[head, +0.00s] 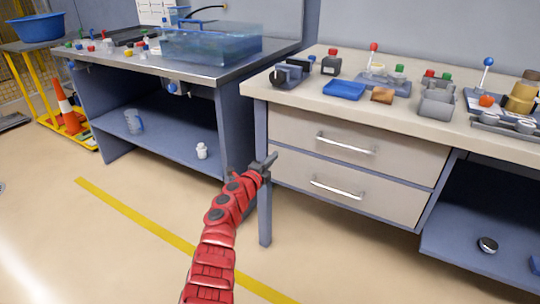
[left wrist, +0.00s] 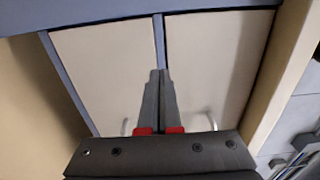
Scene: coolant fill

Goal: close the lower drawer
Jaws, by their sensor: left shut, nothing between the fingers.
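The lower drawer (head: 345,190) is a beige front with a silver bar handle (head: 337,188), under the upper drawer (head: 340,148) in the right bench. Its front looks about flush with the upper one; I cannot tell whether a small gap is left. My left gripper (head: 271,160) is shut and empty, near the left edge of the drawer fronts. In the left wrist view its fingers (left wrist: 159,85) overlap the frame strip between two panels. The left panel there is the lower drawer (left wrist: 100,70). Contact is unclear. My right gripper is not in view.
The right bench top (head: 300,100) holds a blue tray (head: 344,90) and several fixtures. An open shelf (head: 470,245) is right of the drawers. The left bench carries a clear blue tank (head: 212,45). Floor in front of the drawers is clear.

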